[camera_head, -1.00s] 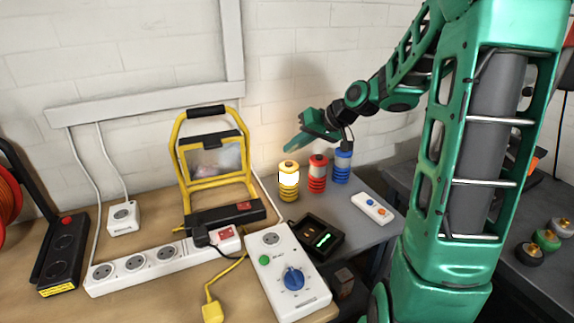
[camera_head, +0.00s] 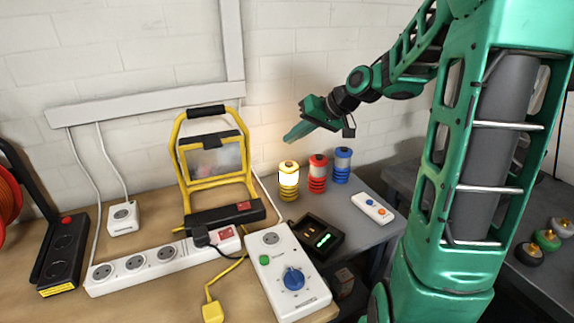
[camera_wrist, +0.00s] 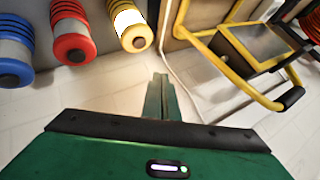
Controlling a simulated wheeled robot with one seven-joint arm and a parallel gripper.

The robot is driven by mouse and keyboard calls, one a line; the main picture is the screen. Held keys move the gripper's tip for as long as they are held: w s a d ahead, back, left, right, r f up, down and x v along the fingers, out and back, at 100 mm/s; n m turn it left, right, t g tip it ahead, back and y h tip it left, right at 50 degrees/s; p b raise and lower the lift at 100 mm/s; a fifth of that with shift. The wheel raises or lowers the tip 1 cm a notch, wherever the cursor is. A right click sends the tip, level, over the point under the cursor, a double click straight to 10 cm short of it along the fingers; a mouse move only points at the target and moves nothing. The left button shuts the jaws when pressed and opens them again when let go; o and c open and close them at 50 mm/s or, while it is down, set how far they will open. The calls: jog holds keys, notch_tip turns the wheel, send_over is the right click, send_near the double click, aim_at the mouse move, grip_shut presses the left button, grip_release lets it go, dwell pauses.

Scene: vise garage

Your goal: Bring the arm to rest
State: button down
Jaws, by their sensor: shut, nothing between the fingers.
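My green arm reaches in from the right in the head view. My gripper (camera_head: 290,138) hangs in the air in front of the white wall, above the yellow lamp, and points left and down. It touches nothing. In the wrist view its green fingers (camera_wrist: 160,90) are together with nothing between them.
Below stand a lit yellow lamp (camera_head: 289,190), a red lamp (camera_head: 317,183) and a blue lamp (camera_head: 342,170). A yellow work light (camera_head: 184,165), a white power strip (camera_head: 130,267), a dial box (camera_head: 278,255) and a button remote (camera_head: 372,208) lie around. Air above the bench is free.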

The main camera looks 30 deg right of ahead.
jog(key=s+d+f+m+g+h, duration=0.2)
jog(key=s+g, duration=0.2)
jog(key=s, duration=1.3)
jog(key=s+d+f+m+g+h, duration=0.2)
jog(key=s+f+g+h, duration=0.1)
jog(key=s, duration=1.5)
jog(key=shift+s+d+f+g, duration=0.2)
jog(key=shift+s+g, duration=0.1)
jog(key=shift+g, duration=0.1)
jog(key=shift+w+f, duration=0.25)
jog(key=shift+w, duration=0.4)
